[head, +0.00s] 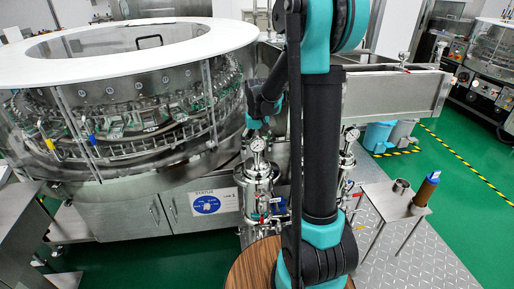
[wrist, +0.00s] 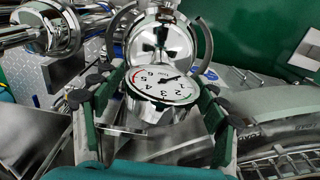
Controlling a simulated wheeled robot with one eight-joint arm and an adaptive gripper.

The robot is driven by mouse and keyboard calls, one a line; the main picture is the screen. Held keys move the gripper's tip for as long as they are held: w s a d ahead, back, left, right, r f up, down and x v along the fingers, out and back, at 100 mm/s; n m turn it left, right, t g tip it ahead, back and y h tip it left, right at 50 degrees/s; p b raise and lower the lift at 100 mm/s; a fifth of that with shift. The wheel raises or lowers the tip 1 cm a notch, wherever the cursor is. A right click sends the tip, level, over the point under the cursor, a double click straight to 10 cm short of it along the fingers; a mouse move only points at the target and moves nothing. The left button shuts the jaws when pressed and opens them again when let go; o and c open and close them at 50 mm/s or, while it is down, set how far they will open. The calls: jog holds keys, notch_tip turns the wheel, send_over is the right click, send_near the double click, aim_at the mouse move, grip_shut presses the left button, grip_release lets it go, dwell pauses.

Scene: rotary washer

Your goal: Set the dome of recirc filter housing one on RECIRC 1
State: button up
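The steel dome (wrist: 162,42) is bright and mirror-like, with a round white pressure gauge (wrist: 160,84) on it, and lies ahead of my gripper in the wrist view. My gripper (wrist: 160,88) has one finger on each side of the gauge, close to it. I cannot tell whether the fingers touch it. In the head view the gauge (head: 258,145) shows just below my gripper (head: 256,124), above the steel filter housing (head: 259,190) in front of the washer. I cannot tell whether the dome rests on the housing or hangs just above it.
A second gauge (head: 351,134) stands to the right, partly behind my arm. A steel stand (head: 385,207) at the right carries a brown cylinder (head: 425,190) and a small metal cup (head: 401,186). The rotary washer (head: 120,120) fills the left. Green floor (head: 470,225) is clear at the right.

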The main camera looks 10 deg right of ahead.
jog(key=shift+r, duration=0.1)
notch_tip(320, 180, up, 12)
jog(key=shift+f, duration=0.1)
dwell(0.5)
dwell(0.4)
jog(key=s+d+f+t, duration=0.2)
jog(key=s+f, duration=0.5)
jog(key=s, duration=0.4)
jog(key=s+d+f+t, duration=0.2)
jog(key=s+f, duration=0.5)
jog(key=s, duration=0.5)
jog(key=shift+f, duration=0.2)
jog(key=shift+c, duration=0.3)
